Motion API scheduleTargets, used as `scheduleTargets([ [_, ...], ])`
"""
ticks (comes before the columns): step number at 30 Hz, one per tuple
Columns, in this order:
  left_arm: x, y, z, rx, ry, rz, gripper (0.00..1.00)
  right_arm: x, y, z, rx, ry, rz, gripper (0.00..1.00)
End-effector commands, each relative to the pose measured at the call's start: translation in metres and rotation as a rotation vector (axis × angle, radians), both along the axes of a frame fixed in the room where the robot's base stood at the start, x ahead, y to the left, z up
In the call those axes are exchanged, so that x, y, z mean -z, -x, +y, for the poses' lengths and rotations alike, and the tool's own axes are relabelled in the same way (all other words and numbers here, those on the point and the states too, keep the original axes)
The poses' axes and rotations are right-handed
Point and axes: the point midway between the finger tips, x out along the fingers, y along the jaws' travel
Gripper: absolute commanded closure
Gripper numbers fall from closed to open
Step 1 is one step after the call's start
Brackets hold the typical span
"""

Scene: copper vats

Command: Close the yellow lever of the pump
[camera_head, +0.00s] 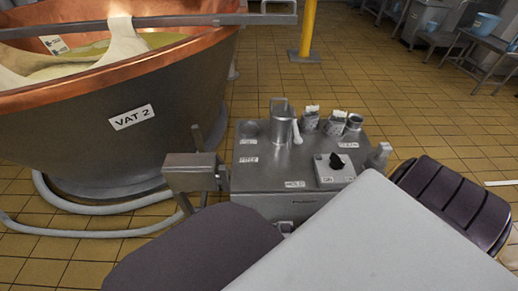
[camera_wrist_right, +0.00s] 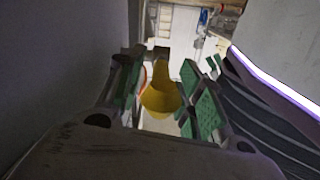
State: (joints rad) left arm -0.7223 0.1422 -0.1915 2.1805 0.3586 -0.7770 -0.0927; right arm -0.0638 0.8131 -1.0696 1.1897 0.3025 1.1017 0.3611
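The yellow lever (camera_wrist_right: 160,98) shows in the right wrist view, between the two fingers of my right gripper (camera_wrist_right: 166,84). The green-padded fingers stand apart, with pale gaps on both sides of the lever, so the gripper looks open around it and not closed on it. Whether a finger touches the lever is hard to tell. The rest of the pump cannot be clearly made out in this dark, close view. The lever does not show in the head view. My left gripper is in neither view.
A grey metal table (camera_head: 268,180) with a jug (camera_head: 282,124), cups and small containers stands ahead. The copper vat labelled VAT 2 (camera_head: 130,118) is at the left, with a pale hose (camera_head: 105,207) on the tiled floor. A yellow post (camera_head: 306,30) stands behind; open floor lies at the right.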

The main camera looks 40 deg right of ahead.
Motion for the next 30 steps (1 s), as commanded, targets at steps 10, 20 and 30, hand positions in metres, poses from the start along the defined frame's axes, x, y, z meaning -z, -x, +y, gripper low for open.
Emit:
scheduleTargets([
  [10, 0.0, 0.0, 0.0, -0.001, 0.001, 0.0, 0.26, -0.024, 0.001, -0.001, -0.001, 0.0, 0.0, 0.64],
  [20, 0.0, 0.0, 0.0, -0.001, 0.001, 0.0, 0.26, -0.049, 0.001, -0.001, -0.001, -0.001, -0.001, 0.64],
  [30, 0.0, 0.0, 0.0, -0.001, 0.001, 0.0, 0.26, -0.076, 0.001, -0.001, -0.001, 0.0, -0.002, 0.64],
])
